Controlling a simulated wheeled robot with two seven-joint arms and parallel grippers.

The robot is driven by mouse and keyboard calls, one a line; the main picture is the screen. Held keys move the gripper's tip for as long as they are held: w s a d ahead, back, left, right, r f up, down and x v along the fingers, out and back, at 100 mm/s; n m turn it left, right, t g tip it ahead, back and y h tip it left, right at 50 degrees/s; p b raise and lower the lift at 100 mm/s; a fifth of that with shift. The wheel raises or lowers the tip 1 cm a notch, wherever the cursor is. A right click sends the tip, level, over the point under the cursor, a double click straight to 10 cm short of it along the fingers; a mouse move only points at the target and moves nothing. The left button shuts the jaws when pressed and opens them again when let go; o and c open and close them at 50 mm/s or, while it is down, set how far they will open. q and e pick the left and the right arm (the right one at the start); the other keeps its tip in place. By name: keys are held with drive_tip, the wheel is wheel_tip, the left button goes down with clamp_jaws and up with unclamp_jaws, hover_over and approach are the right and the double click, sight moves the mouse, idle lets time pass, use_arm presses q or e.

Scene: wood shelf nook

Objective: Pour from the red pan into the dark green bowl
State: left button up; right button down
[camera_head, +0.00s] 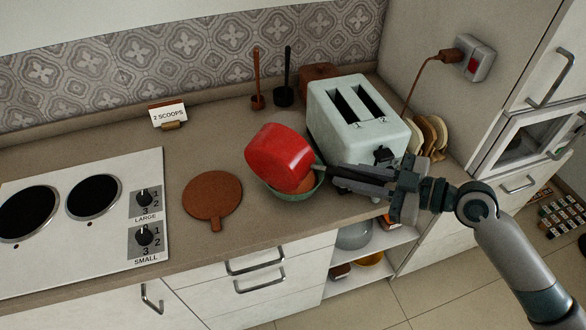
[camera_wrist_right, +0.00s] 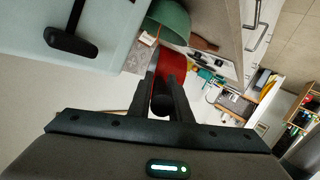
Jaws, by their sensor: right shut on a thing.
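The red pan (camera_head: 278,155) is tipped steeply on its side above the dark green bowl (camera_head: 292,196), its outer bottom and side facing up and left. My right gripper (camera_head: 335,175) is shut on the pan's dark handle, which also shows between the fingers in the wrist view (camera_wrist_right: 162,104). The bowl stands on the counter near its front edge, partly hidden under the pan. A little brownish content shows at the bowl's right side. In the wrist view, the red pan (camera_wrist_right: 172,62) lies just below the green bowl (camera_wrist_right: 172,20). My left gripper is in neither view.
A pale green toaster (camera_head: 340,130) stands close behind my right gripper. A round brown board (camera_head: 212,195) lies left of the bowl, with the cooktop (camera_head: 75,265) further left. A "2 SCOOPS" card (camera_head: 169,115) and two upright ladles (camera_head: 288,75) stand at the back.

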drive_tip(key=shift+w+d+m+g+y+b, duration=0.35)
drive_tip(key=shift+w+m+b, duration=0.2)
drive_tip(key=shift+m+b, duration=0.3)
idle(0.9)
drive_tip(key=shift+r, duration=0.1)
drive_tip(key=shift+s+a+r+n+p, duration=0.1)
drive_tip(key=shift+s+a+n+p, duration=0.15)
drive_tip(key=shift+n+p, duration=0.3)
drive_tip(key=shift+s+a+r+n+p, duration=0.15)
drive_tip(key=shift+s+n+p, duration=0.2)
drive_tip(key=shift+p, duration=0.35)
drive_tip(key=shift+s+a+f+n+t+h+b, duration=0.2)
drive_tip(key=shift+s+a+n+t+h, duration=0.1)
drive_tip(key=shift+s+a+n+t, duration=0.25)
drive_tip(key=shift+s+a+f+n+t+h+b, duration=0.2)
drive_tip(key=shift+s+n+h, duration=0.1)
drive_tip(key=shift+s, duration=0.3)
drive_tip(key=shift+s+r, duration=0.1)
